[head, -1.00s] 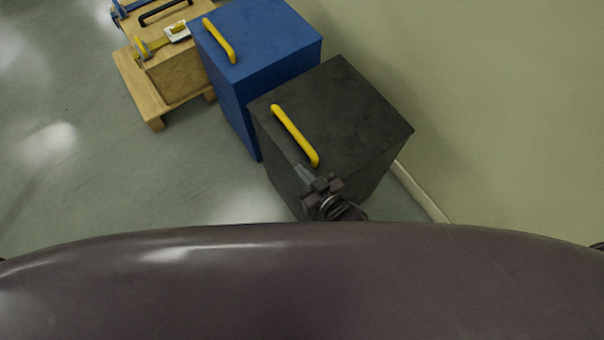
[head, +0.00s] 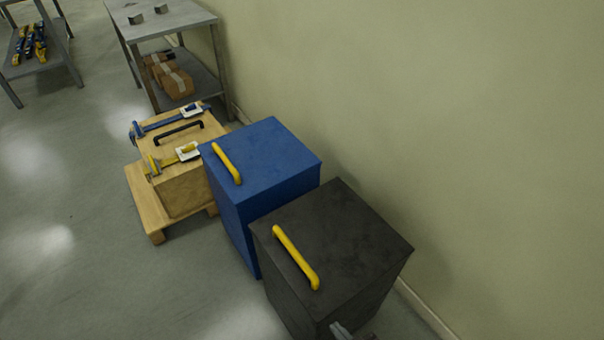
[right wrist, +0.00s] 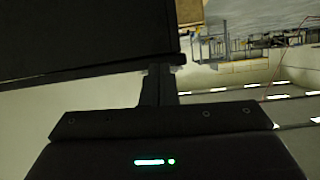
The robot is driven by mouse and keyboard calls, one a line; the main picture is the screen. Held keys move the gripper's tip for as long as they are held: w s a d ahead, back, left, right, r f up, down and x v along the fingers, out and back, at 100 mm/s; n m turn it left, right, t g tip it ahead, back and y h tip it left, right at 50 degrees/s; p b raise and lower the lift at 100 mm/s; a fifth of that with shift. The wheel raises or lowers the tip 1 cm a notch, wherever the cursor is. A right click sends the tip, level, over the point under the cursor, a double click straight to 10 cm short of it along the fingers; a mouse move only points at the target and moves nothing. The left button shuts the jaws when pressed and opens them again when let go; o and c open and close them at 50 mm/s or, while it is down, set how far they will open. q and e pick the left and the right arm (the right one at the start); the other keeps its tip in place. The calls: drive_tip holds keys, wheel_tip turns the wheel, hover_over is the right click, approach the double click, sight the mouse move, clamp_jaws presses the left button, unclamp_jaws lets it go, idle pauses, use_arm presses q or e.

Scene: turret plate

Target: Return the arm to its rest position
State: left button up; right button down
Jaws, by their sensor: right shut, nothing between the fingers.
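My right gripper (head: 341,330) just shows at the bottom edge of the head view, beside the near side of the dark grey box. In the right wrist view, its fingers (right wrist: 160,72) are together with nothing held between them. A large dark surface (right wrist: 75,40), likely the dark box, fills the upper left of that view close to the fingers. Whether they touch it I cannot tell. The rest of the right arm is out of the head view. My left gripper is in neither view.
The dark grey box (head: 350,235) with a yellow handle (head: 296,257) stands by the wall. Behind it are a blue box (head: 275,160) and a wooden crate (head: 185,190) on a pallet (head: 140,203). A metal table (head: 172,22) stands farther back. Open floor lies at left.

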drive_tip(key=s+d+f+m+g+h, duration=0.1)
drive_tip(key=s+d+f+h, duration=0.15)
drive_tip(key=f, duration=0.35)
drive_tip(key=s+d+f+g+h, duration=0.1)
drive_tip(key=d+f, duration=0.3)
drive_tip(key=f, duration=0.2)
drive_tip(key=s+d+f+m+g+h, duration=0.1)
drive_tip(key=s+d+f+g, duration=0.2)
drive_tip(key=s+f, duration=0.4)
drive_tip(key=s+d+f+m+g+h, duration=0.1)
drive_tip(key=s+f+g, duration=0.4)
drive_tip(key=s, duration=0.7)
wheel_tip(320, 180, down, 3)
drive_tip(key=d+h, duration=0.1)
drive_tip(key=d, duration=0.1)
drive_tip(key=shift+d+r, duration=0.2)
drive_tip(key=shift+d, duration=0.15)
